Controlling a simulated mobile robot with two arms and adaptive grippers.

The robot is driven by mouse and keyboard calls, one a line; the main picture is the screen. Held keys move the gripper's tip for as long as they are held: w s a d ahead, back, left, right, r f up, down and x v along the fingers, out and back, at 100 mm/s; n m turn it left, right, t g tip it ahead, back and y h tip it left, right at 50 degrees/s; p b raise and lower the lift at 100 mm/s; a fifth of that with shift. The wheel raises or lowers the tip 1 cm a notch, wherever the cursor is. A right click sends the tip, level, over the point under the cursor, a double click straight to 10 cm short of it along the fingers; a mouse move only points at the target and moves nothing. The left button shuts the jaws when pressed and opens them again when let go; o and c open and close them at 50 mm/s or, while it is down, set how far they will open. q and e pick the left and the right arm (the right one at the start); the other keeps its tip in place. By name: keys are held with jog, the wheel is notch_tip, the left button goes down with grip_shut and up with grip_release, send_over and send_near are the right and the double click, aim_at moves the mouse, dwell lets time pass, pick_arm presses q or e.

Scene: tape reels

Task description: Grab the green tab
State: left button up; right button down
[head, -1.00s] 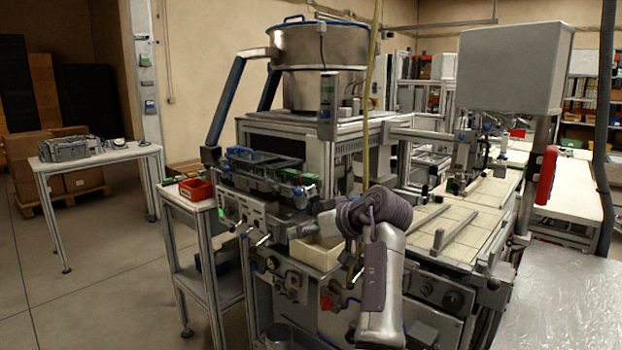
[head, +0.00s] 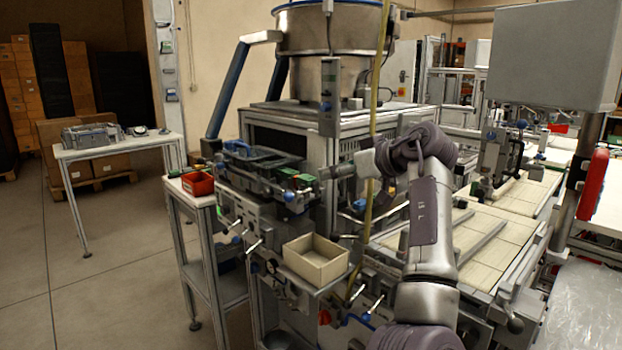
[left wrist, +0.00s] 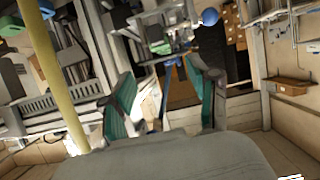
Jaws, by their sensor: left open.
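A small green tab (head: 304,180) sits at the right end of the tape reel mechanism on the front of the machine, next to a blue knob (head: 289,196). In the left wrist view, a green piece (left wrist: 160,47) that looks like this tab lies beyond the fingers, roughly between them. My left gripper (head: 338,172) is to the right of the tab, apart from it and pointing left. The left wrist view shows its two teal-padded fingers (left wrist: 160,75) spread, with nothing held. My right gripper is not in view.
An open cream box (head: 316,262) stands below the gripper on the machine's front. A thin yellow pole (head: 375,90) rises close to my wrist and also crosses the left wrist view (left wrist: 52,75). A red bin (head: 197,184) sits at the left. Open floor lies left.

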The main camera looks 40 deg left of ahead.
pick_arm(q)
send_near(304, 176)
jog(key=x, duration=0.3)
jog(key=shift+a+f, duration=0.2)
jog(key=shift+w+a, duration=0.1)
jog(key=shift+a, duration=0.05)
jog(key=p+x, duration=0.1)
jog(key=x, duration=0.3)
jog(key=shift+a, duration=0.3)
jog(key=shift+a+f, duration=0.1)
jog(key=shift+a, duration=0.1)
jog(key=shift+c, duration=0.6)
jog(key=c, duration=0.7)
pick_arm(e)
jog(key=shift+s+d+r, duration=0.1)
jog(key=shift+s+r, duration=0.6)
